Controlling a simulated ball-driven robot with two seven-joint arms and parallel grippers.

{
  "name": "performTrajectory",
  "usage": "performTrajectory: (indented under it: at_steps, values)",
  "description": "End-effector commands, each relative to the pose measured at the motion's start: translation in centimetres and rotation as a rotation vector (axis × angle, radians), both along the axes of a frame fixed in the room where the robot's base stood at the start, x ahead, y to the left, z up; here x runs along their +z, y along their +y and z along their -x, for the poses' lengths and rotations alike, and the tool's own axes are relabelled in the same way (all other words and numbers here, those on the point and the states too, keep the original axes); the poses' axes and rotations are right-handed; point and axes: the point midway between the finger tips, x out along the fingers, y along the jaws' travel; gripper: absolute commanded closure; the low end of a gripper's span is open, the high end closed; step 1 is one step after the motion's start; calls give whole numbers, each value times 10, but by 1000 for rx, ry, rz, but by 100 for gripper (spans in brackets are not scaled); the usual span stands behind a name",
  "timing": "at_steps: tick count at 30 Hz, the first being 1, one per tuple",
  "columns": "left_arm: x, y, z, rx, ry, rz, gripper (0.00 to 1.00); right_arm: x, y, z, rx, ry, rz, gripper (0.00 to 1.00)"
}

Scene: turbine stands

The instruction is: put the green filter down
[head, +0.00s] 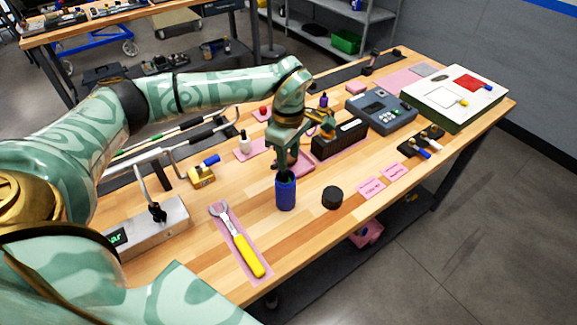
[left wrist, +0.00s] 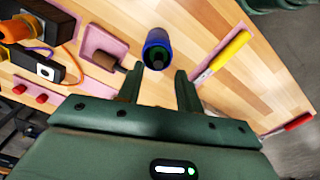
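A blue cylinder (head: 286,193) stands upright on the wooden table, below my left gripper (head: 286,172). The left wrist view shows its blue rim (left wrist: 151,36) and a dark green round top or inside (left wrist: 157,55); I cannot tell whether the green is a separate filter sitting in it. No other green filter shows. In the left wrist view my left gripper (left wrist: 157,82) has its fingers apart with nothing between them, the cylinder just beyond the tips. My right gripper is in neither view.
A black round cap (head: 332,197) stands right of the cylinder. A yellow-handled wrench (head: 243,245) lies on a pink mat at the front. A black box (head: 340,139) and a grey-blue device (head: 381,111) stand behind. Bare wood lies around the cylinder.

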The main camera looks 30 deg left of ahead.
Motion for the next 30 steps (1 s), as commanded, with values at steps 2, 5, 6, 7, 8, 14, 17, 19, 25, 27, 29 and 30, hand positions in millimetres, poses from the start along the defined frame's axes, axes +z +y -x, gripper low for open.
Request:
performTrajectory:
  at_steps: [2, 5, 6, 7, 8, 14, 17, 19, 25, 27, 29, 30]
  values:
    - [21, 0, -1, 0, -4, 0, 64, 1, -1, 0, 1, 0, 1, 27]
    - [40, 0, -1, -1, -4, 0, 64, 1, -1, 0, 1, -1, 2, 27]
    - [47, 0, -1, 0, -3, 0, 64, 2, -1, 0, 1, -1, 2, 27]
    - [51, 0, -1, 0, -2, 0, 64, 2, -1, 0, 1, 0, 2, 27]
    - [54, 0, -1, 0, -2, 0, 64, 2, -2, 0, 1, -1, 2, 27]
    - [64, 0, 0, 0, 1, 0, 64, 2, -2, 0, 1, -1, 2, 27]
    - [63, 0, 0, 0, 1, 0, 64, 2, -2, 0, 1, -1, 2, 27]
    - [63, 0, 0, 0, 1, 0, 64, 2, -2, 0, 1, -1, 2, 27]
    - [63, 0, 0, 0, 1, 0, 64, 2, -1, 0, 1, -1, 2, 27]
    - [63, 0, 0, 0, 1, 0, 64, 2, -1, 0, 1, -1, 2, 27]
    - [63, 0, 0, 0, 1, 0, 64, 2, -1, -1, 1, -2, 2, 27]
    - [63, 0, 0, 0, 1, 0, 64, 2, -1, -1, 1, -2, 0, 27]
